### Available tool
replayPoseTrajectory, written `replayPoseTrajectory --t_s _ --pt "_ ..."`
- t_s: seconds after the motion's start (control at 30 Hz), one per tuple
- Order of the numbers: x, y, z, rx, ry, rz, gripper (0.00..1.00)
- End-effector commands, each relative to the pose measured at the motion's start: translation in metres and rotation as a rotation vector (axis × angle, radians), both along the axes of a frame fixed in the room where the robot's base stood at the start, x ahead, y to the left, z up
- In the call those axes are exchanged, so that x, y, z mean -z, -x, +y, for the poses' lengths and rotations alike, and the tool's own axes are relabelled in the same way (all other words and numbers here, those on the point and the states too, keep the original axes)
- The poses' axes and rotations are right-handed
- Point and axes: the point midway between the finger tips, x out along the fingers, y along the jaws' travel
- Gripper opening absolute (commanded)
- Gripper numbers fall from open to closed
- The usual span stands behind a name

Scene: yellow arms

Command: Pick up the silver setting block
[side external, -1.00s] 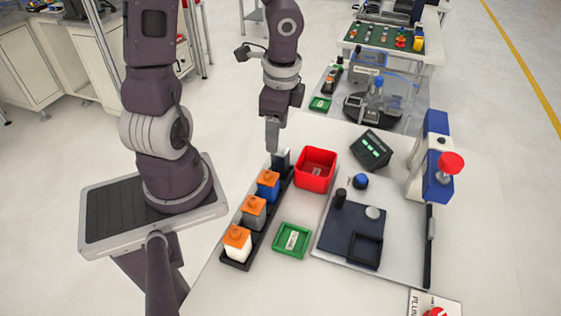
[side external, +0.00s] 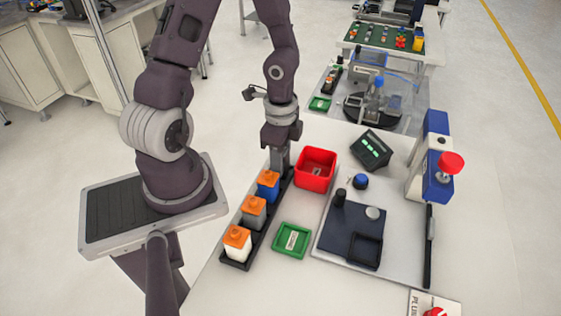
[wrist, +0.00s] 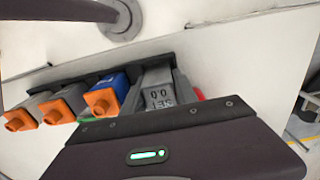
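The silver setting block (wrist: 158,88), marked "SET 0.0", stands at the far end of the black rack (side external: 238,258), after the orange-topped pieces. My gripper (side external: 279,158) is down over that end of the rack and hides most of the block in the side view. In the wrist view, one grey finger shows on each side of the block. I cannot tell whether the fingers touch it or stand slightly apart. The block still appears seated in the rack.
Orange-topped blue (side external: 267,185), grey (side external: 253,212) and white (side external: 236,244) pieces share the rack. A red bin (side external: 316,169) stands close to the right of my gripper. A green tray (side external: 292,240) and a blue-and-white press (side external: 433,165) are farther right.

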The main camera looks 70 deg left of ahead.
Motion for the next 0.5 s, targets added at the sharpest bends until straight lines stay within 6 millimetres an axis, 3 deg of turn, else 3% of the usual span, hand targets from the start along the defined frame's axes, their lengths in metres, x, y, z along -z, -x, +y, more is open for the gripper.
replayPoseTrajectory --t_s 0.03,0.17,0.5 --pt "-0.0001 0.0000 0.0000 0.000 0.000 0.000 0.23" --pt "-0.0002 -0.0001 0.0001 0.000 0.000 0.000 0.00" --pt "-0.0020 -0.0004 0.0004 0.000 -0.001 -0.001 0.00"
